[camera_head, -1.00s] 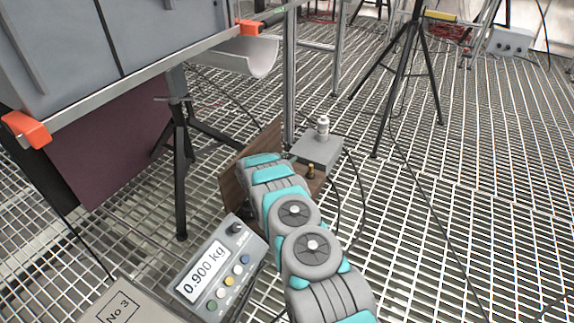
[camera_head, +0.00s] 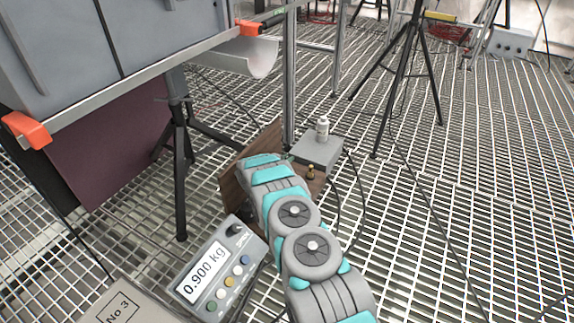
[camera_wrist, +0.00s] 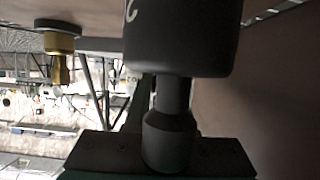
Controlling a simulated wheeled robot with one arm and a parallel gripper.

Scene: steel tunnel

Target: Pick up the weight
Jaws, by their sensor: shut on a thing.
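A dark grey weight (camera_wrist: 180,38) with a pale number, cut off at its edge, fills the upper middle of the wrist view, which looks upside down. Its narrow neck and knob point down in the picture. My gripper (camera_wrist: 165,152) is shut on the knob at the bottom of that view. The far end of the weight is out of frame, so I cannot tell whether it touches the surface. In the head view my arm hides the gripper and this weight. A small brass weight (camera_wrist: 60,45) stands apart to the left; it also shows in the head view (camera_head: 311,172).
A brown board (camera_head: 232,190) lies behind my arm. A grey box (camera_head: 318,152) carries a white bottle-like object (camera_head: 322,128). A scale display (camera_head: 215,270) reads 0.900 kg. Tripod legs (camera_head: 180,170) and a grey cabinet (camera_head: 110,40) stand left. Open grating floor (camera_head: 470,220) lies right, crossed by cables.

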